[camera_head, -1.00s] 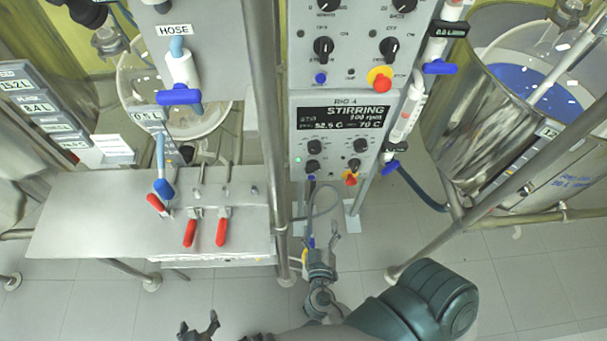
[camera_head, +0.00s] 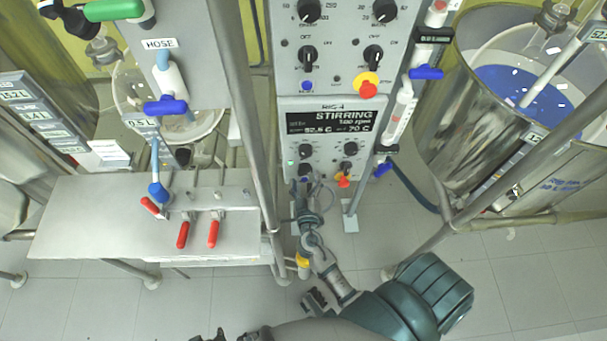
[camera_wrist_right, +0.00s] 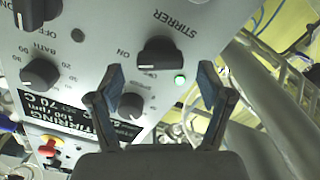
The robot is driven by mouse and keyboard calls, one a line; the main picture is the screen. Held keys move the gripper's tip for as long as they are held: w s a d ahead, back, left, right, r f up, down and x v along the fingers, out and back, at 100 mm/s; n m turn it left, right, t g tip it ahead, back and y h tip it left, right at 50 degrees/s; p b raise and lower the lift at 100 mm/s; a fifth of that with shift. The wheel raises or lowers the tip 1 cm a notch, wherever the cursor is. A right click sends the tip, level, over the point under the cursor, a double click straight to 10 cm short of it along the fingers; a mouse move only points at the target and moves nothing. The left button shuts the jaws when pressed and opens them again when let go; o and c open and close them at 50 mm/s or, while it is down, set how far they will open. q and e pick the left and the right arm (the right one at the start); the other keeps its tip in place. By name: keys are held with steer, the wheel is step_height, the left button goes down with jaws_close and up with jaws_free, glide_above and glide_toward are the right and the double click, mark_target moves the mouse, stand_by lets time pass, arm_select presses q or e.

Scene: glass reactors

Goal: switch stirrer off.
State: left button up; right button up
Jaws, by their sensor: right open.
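The stirrer switch is a black knob (camera_wrist_right: 160,53) under the word STIRRER in the right wrist view, with ON printed beside it. A green lamp (camera_wrist_right: 180,80) glows next to it. In the head view it is the lower left knob (camera_head: 305,170) of the stirring panel (camera_head: 330,137), partly hidden. My right gripper (camera_head: 306,187) is just below that knob. In the wrist view its two fingers (camera_wrist_right: 163,88) are apart and empty, with the tips near the knob's lower side. A dial knob (camera_wrist_right: 132,105) is partly behind one finger. Only dark bits of my left gripper (camera_head: 215,337) show at the bottom edge.
The display (camera_head: 330,121) reads STIRRING. A red button (camera_head: 344,182) sits at the panel's lower right. A metal post (camera_head: 250,120) stands left of the panel, beside a bench (camera_head: 90,215) with red-handled valves. A steel vessel (camera_head: 450,125) stands right.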

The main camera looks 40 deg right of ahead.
mark_target(310, 173)
steer(key=d, duration=0.1)
steer(key=w+d, duration=0.1)
steer(key=d, duration=0.1)
steer(key=shift+w+f, duration=0.3)
steer(key=shift+w, duration=0.2)
steer(key=a, duration=0.1)
steer(key=a+r, duration=0.1)
steer(key=a, duration=0.1)
steer(key=shift+a, duration=0.35)
steer(key=c, duration=0.7)
steer(key=d, duration=0.2)
steer(key=shift+d+f, duration=0.35)
steer(key=shift+f, duration=0.05)
steer(key=c, duration=0.5)
steer(key=shift+o, duration=0.2)
steer(key=shift+d, duration=0.1)
steer(key=shift+w+a+r, duration=0.1)
steer(key=shift+a, duration=0.5)
arm_select(q)
steer(key=shift+s+a+f+g, duration=0.1)
steer(key=shift+s+a+g, duration=0.1)
steer(key=shift+s+g, duration=0.3)
arm_select(e)
steer(key=shift+d, duration=0.15)
